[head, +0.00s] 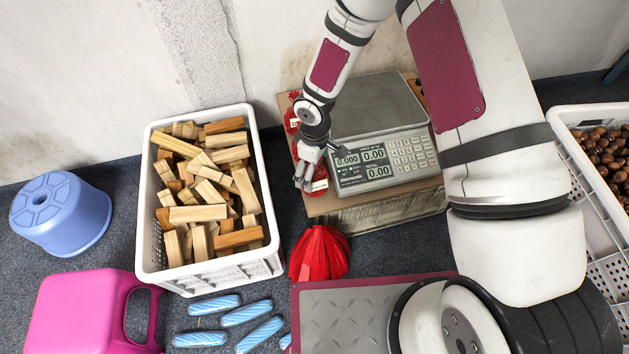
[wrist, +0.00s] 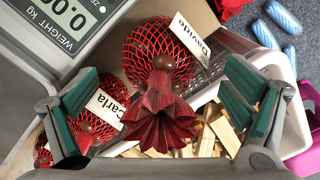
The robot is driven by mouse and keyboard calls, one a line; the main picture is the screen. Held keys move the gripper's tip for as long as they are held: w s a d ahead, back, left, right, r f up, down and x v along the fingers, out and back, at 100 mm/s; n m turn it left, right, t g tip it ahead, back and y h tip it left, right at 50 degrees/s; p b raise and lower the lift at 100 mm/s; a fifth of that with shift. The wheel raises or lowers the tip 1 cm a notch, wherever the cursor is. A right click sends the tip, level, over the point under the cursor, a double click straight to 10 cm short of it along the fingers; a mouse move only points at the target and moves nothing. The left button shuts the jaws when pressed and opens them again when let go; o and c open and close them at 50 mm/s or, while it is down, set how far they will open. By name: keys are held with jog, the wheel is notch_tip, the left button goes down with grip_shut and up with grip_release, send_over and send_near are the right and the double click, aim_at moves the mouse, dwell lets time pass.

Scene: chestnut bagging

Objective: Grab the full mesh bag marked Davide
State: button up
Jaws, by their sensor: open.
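The mesh bag marked Davide (wrist: 158,48) is a round red net with brown chestnuts in it, and its gathered dark red top flares toward the wrist camera. Its white label (wrist: 190,38) reads Davide. In the head view the bag (head: 319,172) sits at the left edge of the box beside the scale, partly hidden by my gripper (head: 312,172). In the wrist view my gripper (wrist: 162,75) is open, with a finger on each side of the bag and gaps between. Whether the fingers are level with its neck I cannot tell.
A bag marked Carla (wrist: 92,128) stands close by the left finger. A digital scale (head: 375,130) is right beside the bags. A white crate of wood blocks (head: 145,215) is to the left. A red gathered bundle (head: 318,255) and blue striped rolls (head: 247,312) lie on the floor.

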notch_tip(320, 180, down, 3)
jog(key=shift+r+b, duration=0.15)
jog(key=shift+b, duration=0.25)
jog(key=shift+c, duration=0.3)
jog(key=c, duration=1.4)
jog(key=shift+r, duration=0.15)
